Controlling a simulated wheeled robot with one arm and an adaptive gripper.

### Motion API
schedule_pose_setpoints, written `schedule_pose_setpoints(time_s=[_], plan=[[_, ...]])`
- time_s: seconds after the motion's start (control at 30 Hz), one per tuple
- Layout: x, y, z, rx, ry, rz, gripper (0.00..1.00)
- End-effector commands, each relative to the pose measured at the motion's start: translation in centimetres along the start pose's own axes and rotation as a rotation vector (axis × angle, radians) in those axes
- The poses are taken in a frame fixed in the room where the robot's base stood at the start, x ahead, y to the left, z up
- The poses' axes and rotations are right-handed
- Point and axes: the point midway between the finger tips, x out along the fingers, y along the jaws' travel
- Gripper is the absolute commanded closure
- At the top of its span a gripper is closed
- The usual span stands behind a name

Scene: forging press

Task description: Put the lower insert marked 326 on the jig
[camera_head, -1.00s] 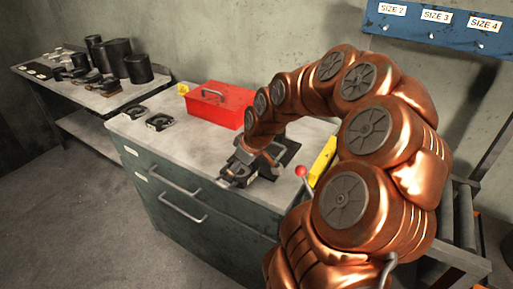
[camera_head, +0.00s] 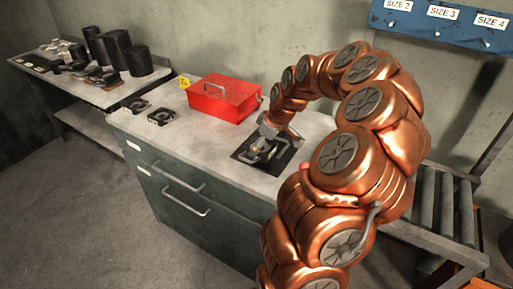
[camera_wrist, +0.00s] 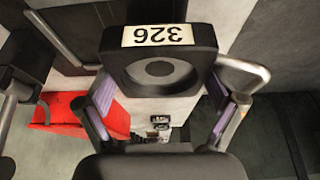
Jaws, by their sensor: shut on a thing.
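The lower insert marked 326 (camera_wrist: 160,60) is a dark block with a round recess. Its white label reads upside down in the wrist view. My gripper (camera_head: 260,149) is shut on it, with one finger on each side. In the head view the insert (camera_head: 257,154) is over the dark square jig plate (camera_head: 279,160) on the bench top. I cannot tell whether the insert touches the plate. My gripper hides part of the plate.
A red toolbox (camera_head: 222,100) stands behind my gripper. Two dark inserts (camera_head: 160,117) lie at the bench's left. A far table (camera_head: 122,93) holds dark cylinders and small parts. A blue rack (camera_head: 440,20) hangs on the wall. Rollers (camera_head: 428,200) are at the right.

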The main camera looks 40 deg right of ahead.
Motion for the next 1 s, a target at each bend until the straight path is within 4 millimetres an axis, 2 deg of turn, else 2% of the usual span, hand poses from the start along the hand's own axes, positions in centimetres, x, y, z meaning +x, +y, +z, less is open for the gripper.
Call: schedule_pose_setpoints(time_s=[0.2,0.6,1.0], plan=[[0.1,3.0,-0.4,0.003,0.002,0.004,0.76],[0.7,7.1,-0.7,0.003,0.002,0.003,0.76],[1.3,8.0,-0.6,0.001,0.003,0.002,0.76]])
